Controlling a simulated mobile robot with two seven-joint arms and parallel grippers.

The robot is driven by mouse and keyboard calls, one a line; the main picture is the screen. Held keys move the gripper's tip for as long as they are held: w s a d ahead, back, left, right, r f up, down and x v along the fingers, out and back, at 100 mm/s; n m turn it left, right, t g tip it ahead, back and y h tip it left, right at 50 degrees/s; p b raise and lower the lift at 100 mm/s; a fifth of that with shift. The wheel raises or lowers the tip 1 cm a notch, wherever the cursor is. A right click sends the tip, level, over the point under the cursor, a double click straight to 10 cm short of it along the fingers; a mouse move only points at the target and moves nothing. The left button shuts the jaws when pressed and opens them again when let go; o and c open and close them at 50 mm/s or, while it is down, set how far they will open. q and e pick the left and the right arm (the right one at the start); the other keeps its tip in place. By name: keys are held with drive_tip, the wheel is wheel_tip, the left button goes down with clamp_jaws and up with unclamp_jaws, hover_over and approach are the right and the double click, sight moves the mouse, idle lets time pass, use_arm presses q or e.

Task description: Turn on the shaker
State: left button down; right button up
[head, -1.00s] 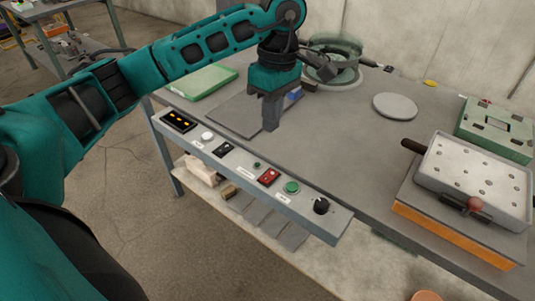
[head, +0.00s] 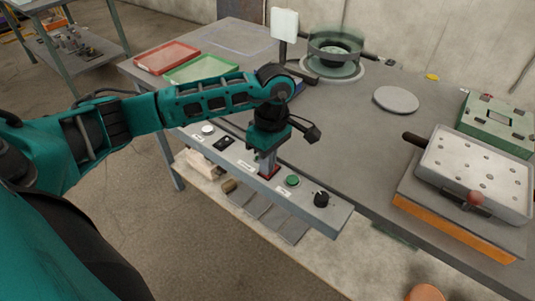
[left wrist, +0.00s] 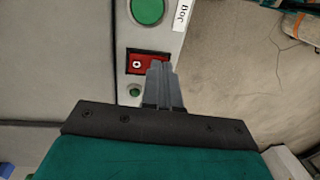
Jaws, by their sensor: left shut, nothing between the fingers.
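The control panel (head: 232,166) runs along the front edge of the table. It carries a red rocker switch (head: 270,174), a green round button (head: 292,181) and a black knob (head: 321,199). My left gripper (head: 267,172) is shut and empty, pointing down at the red switch and partly covering it. In the left wrist view its fingertips (left wrist: 161,66) lie over the right part of the red switch (left wrist: 140,63); I cannot tell whether they touch. The large green button (left wrist: 147,10) and a small green light (left wrist: 134,92) flank the switch there. My right gripper is not in view.
A glass-walled round device (head: 335,56) stands at the back. A round grey plate (head: 396,100), a green box (head: 497,122) and a metal tray with a handle (head: 475,172) are at the right. Red (head: 167,58) and green (head: 202,68) trays lie at the back left.

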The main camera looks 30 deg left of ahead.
use_arm(q)
drive_tip(key=shift+s+a+f+t+b, duration=0.15)
drive_tip(key=shift+f+t+b, duration=0.3)
drive_tip(key=shift+b, duration=0.4)
drive_tip(key=shift+r+p, duration=0.25)
drive_tip(key=shift+p, duration=0.1)
drive_tip(key=shift+w+r+b, duration=0.1)
drive_tip(key=shift+w+b, duration=0.25)
drive_tip(key=shift+w, duration=0.5)
drive_tip(key=shift+r, duration=0.1)
